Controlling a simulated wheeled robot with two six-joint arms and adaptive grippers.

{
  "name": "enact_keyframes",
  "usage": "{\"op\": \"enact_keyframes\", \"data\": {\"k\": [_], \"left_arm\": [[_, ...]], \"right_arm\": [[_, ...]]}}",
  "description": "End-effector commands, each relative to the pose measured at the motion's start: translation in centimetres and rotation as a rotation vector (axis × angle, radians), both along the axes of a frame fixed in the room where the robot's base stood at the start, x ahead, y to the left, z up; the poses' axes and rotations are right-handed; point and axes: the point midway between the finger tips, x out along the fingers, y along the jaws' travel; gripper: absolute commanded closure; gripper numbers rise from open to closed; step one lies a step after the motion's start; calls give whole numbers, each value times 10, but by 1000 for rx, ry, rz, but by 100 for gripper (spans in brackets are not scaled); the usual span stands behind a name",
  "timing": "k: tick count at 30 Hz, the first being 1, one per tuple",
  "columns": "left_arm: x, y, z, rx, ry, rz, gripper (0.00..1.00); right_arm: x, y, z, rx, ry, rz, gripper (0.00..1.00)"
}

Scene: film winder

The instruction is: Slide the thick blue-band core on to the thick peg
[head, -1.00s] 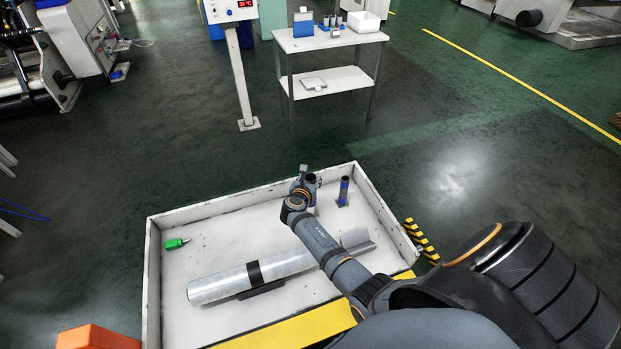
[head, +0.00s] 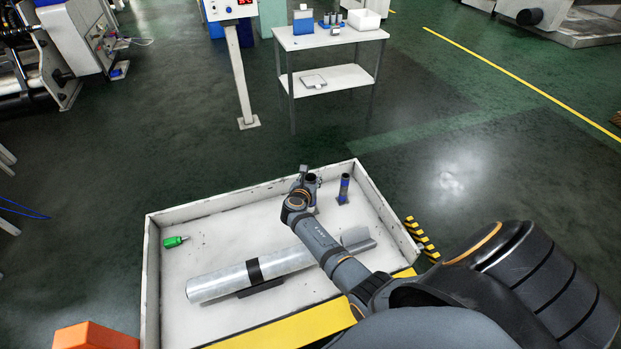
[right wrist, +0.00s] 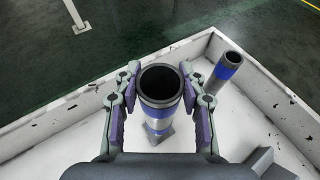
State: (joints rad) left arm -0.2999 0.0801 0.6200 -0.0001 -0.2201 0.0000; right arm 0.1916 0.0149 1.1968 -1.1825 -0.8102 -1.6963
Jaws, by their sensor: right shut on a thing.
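My right gripper (right wrist: 158,95) is shut on the sides of a wide dark-rimmed core (right wrist: 161,82), which looks upright and open at the top. Below the rim in the right wrist view are a pale section, a blue band (right wrist: 157,127) and a square grey base on the tray floor. In the head view, the core's dark mouth (head: 312,178) shows beside the gripper (head: 307,183). A narrower tube with a blue band (head: 344,188) stands apart to the right. My left gripper is not in view.
The white walled tray (head: 151,270) holds a long silver cylinder with a black band (head: 225,280) and a green bottle-like object (head: 174,241). A yellow strip (head: 290,330) crosses its front. A white table (head: 335,42) stands beyond on open green floor.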

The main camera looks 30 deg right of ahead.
Motion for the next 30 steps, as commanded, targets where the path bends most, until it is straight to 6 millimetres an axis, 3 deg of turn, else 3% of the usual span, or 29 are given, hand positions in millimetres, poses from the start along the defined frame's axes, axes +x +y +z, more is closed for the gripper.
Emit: {"op": "enact_keyframes", "data": {"k": [15,30], "left_arm": [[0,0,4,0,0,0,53],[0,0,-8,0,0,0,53]], "right_arm": [[0,0,2,-2,-1,0,92],[0,0,-13,-1,-1,0,92]]}}
